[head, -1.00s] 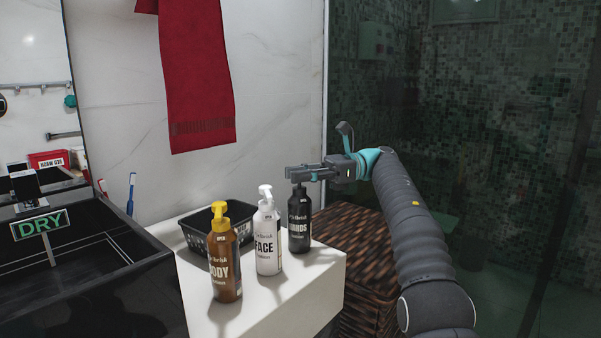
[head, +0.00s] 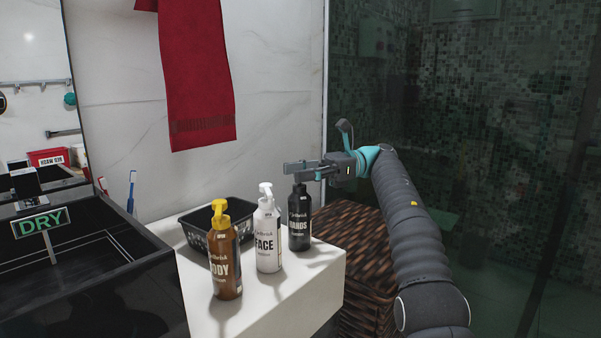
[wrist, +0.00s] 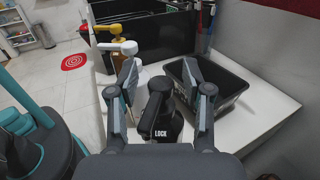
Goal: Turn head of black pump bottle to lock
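The black pump bottle (head: 299,220) labelled HANDS stands upright at the right end of the white counter. Its pump head is largely hidden by my gripper in the head view. In the wrist view, the black pump head (wrist: 160,90) shows between the two fingers, with the word LOCK below it on the bottle's top. My gripper (head: 297,172) is at the height of the pump head, and in the wrist view its fingers (wrist: 159,72) are open, one on each side of the head. A gap shows between the head and each finger; I see no clear contact.
A white FACE bottle (head: 267,240) stands just left of the black bottle, and a brown BODY bottle (head: 224,262) with yellow pump farther left. A black basket (head: 196,238) is behind them. A black sink (head: 150,262) lies left; a wicker hamper (head: 352,250) is right.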

